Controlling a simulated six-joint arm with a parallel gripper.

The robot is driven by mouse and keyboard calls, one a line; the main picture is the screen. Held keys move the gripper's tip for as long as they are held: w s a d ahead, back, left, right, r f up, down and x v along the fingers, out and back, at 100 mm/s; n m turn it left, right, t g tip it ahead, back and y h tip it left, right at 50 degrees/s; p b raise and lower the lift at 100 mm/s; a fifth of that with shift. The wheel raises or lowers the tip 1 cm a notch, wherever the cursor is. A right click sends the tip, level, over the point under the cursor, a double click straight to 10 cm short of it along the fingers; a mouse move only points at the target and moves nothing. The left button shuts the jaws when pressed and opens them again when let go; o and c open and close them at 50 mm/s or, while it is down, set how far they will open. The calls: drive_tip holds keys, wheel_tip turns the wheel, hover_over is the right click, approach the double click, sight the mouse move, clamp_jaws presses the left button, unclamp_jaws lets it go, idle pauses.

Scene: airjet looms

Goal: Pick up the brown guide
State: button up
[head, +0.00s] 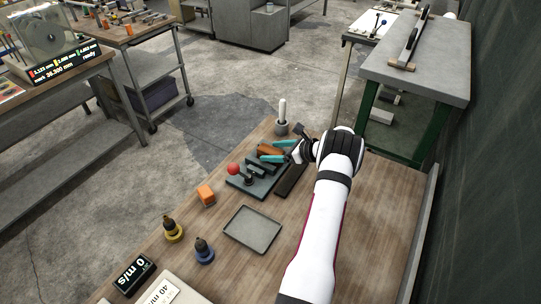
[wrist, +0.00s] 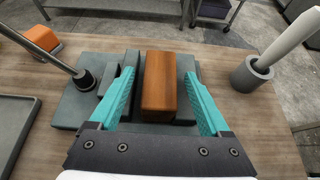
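The brown guide (wrist: 160,82) is an orange-brown block standing on the dark grey fixture (wrist: 78,104) in the wrist view. In the head view the guide (head: 270,150) shows partly beside my arm's end. My gripper (wrist: 161,90) has teal fingers, spread apart, one on each side of the guide. A gap shows between each finger and the block, wider on the left. In the head view my gripper (head: 277,151) is at the fixture's far end.
A red-knobbed lever (head: 233,170) stands on the fixture's near part. A white rod in a grey holder (wrist: 254,73) stands right of my gripper. An orange block (head: 206,195), an empty grey tray (head: 252,231) and yellow and blue bottles lie nearer on the wooden table.

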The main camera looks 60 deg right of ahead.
drive_tip(key=c, duration=1.2)
